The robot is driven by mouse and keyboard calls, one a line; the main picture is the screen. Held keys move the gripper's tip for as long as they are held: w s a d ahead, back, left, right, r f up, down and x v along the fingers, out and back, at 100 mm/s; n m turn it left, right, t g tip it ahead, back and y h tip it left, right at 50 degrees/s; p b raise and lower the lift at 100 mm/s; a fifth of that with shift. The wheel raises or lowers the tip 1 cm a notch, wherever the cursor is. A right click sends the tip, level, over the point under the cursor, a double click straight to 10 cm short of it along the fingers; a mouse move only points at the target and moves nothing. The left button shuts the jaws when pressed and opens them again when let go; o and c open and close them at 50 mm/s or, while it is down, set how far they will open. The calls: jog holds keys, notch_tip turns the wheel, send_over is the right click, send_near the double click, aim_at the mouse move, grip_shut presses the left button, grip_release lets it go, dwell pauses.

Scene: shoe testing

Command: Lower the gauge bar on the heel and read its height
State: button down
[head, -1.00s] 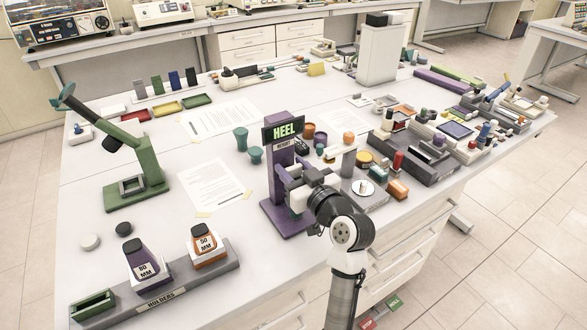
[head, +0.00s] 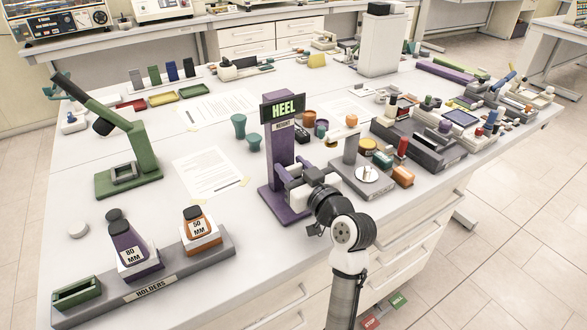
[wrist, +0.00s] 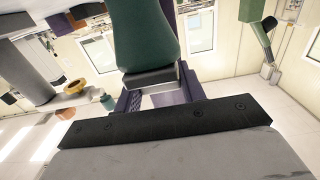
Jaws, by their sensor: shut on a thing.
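The purple gauge stand (head: 279,160) with the HEEL HEIGHT sign (head: 283,108) stands near the table's front edge. My gripper (head: 300,182) is beside its post, above the purple base, and is shut on what looks like the gauge bar (head: 288,172); the grip is largely hidden. In the wrist view a green heel (wrist: 145,35) with a black tip (wrist: 150,77) fills the upper middle, with purple stand parts (wrist: 192,84) behind it. The heel is hidden in the head view, and I cannot tell whether the bar touches it.
The holder rack (head: 190,258) at front left carries the purple 80 MM heel (head: 124,243), the orange 50 MM heel (head: 194,219) and an empty green slot (head: 77,292). A balance-like plate (head: 367,173) and a crowded tray (head: 425,150) stand right of the stand.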

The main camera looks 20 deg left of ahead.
jog(key=c, duration=0.8)
grip_release()
jog(key=shift+c, duration=0.2)
jog(key=shift+s+d, duration=0.1)
jog(key=shift+d, duration=0.05)
jog(key=b+v, duration=0.4)
jog(key=v, duration=0.9)
jog(key=shift+s+d, duration=0.2)
